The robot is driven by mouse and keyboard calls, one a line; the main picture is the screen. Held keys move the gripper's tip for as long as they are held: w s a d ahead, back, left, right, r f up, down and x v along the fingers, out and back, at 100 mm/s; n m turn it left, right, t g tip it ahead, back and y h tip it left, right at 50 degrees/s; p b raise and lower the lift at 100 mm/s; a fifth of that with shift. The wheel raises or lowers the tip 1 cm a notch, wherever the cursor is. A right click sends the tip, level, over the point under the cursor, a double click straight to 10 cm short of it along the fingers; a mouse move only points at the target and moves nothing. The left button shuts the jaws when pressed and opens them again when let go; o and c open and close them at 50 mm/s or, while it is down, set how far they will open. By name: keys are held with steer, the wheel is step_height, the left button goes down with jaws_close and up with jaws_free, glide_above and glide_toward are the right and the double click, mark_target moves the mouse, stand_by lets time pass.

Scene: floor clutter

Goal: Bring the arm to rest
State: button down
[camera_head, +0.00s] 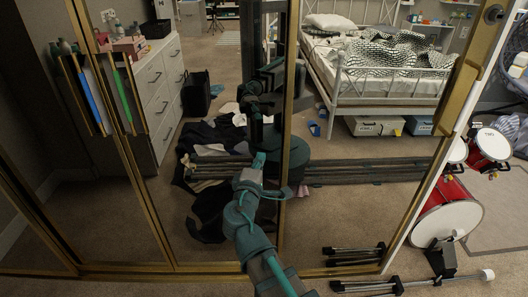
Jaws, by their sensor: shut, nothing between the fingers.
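My arm rises from the bottom centre of the head view and bends away from the camera. Its far end, where my gripper (258,161) appears small and dark against the mirror, lies over the reflected robot. The gripper is shut and nothing shows in it. The fingers are too small to make out singly. The arm is stretched forward, tilted, in front of the mirrored doors.
Gold-framed mirrored doors (287,215) stand close ahead, reflecting my body, a bed (385,75), a white dresser (160,88) and dark clothes (210,205). A red drum (430,215) appears at right. Black stand parts (395,286) lie on the floor at lower right.

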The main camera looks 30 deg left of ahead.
steer(key=s+d+f+m+g+h, duration=0.2)
steer(key=d+f+m+g+h, duration=0.15)
steer(key=d+f, duration=0.8)
steer(key=s+d+f+m+g+h, duration=0.25)
steer(key=d+f+m+g, duration=0.4)
steer(key=f, duration=0.85)
steer(key=s+d+f+m+g+h, duration=0.1)
steer(key=d+f+m+g+h, duration=0.2)
steer(key=d+f, duration=0.95)
steer(key=s+d+f+m+g+y, duration=0.1)
steer(key=s+d+f+m+g, duration=0.45)
steer(key=s+d+f, duration=0.55)
steer(key=s+d+f+m+g+y, duration=0.2)
steer(key=s+d+f+m+g, duration=0.2)
steer(key=s+d+f+g, duration=0.7)
step_height(320, 180, up, 19)
steer(key=s+d+t+p, duration=0.1)
steer(key=t+p, duration=0.5)
steer(key=p, duration=1.1)
steer(key=shift+s+f, duration=0.15)
steer(key=shift+s, duration=0.2)
steer(key=shift+d, duration=0.1)
